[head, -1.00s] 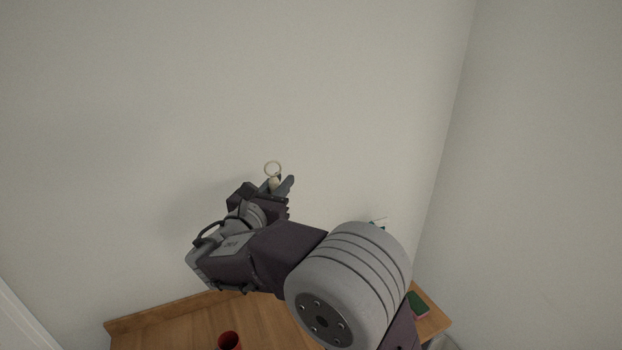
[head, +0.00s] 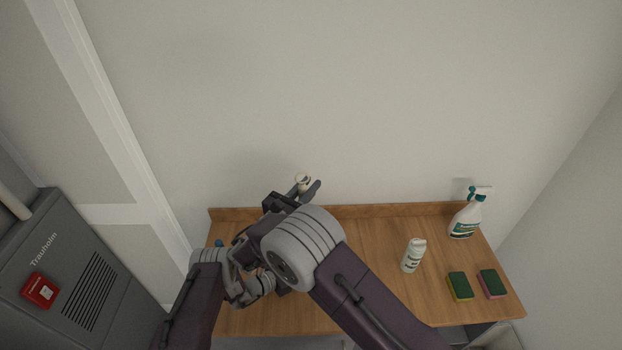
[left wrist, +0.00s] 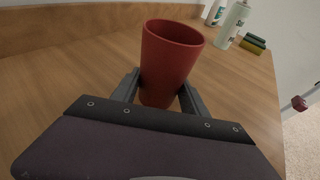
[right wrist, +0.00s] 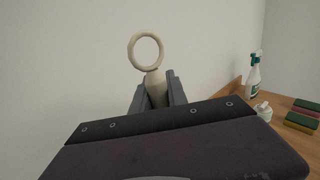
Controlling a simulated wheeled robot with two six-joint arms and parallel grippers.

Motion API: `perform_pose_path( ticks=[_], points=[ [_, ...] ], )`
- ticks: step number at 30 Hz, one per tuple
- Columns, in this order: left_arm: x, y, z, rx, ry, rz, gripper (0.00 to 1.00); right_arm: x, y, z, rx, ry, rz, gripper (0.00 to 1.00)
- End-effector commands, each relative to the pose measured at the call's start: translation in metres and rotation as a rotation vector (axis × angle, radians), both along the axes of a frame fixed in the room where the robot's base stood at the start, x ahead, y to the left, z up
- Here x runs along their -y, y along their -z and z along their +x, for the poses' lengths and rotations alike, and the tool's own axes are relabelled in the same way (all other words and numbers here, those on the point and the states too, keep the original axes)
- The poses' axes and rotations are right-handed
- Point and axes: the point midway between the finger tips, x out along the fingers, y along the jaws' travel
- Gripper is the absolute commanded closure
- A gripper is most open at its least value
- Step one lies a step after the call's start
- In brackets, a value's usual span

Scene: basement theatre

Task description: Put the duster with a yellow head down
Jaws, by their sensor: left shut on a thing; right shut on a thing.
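My right gripper (head: 305,190) is shut on a beige handle that ends in a ring (right wrist: 146,50), held up in front of the wall above the back of the table. I take the handle to be the duster's; no yellow head shows in any view. My left gripper (left wrist: 161,92) is shut on a red cup (left wrist: 171,58), which stands upright between its fingers. I cannot tell whether the cup touches the table. In the head view, my right arm hides the left fingers and the cup.
The wooden table (head: 375,270) has a raised back edge. On its right stand a white bottle (head: 413,255), a spray bottle (head: 466,218) and two sponges (head: 460,286). A small blue thing (head: 219,243) is at the left. A grey cabinet (head: 75,275) stands left of the table.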

Motion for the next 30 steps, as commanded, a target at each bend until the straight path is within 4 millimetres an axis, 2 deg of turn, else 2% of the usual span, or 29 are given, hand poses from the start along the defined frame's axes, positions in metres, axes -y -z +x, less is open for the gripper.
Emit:
perform_pose_path(
  ticks=[24, 30],
  points=[
    [0.0, 0.0, 0.0, 0.0, 0.0, 0.0, 0.88, 0.001, 0.122, 0.0, -0.001, 0.0, -0.002, 1.0],
    [0.0, 0.0, 0.0, 0.0, 0.0, 0.0, 0.88, 0.0, 0.144, 0.0, -0.001, 0.0, -0.001, 1.0]
  ],
)
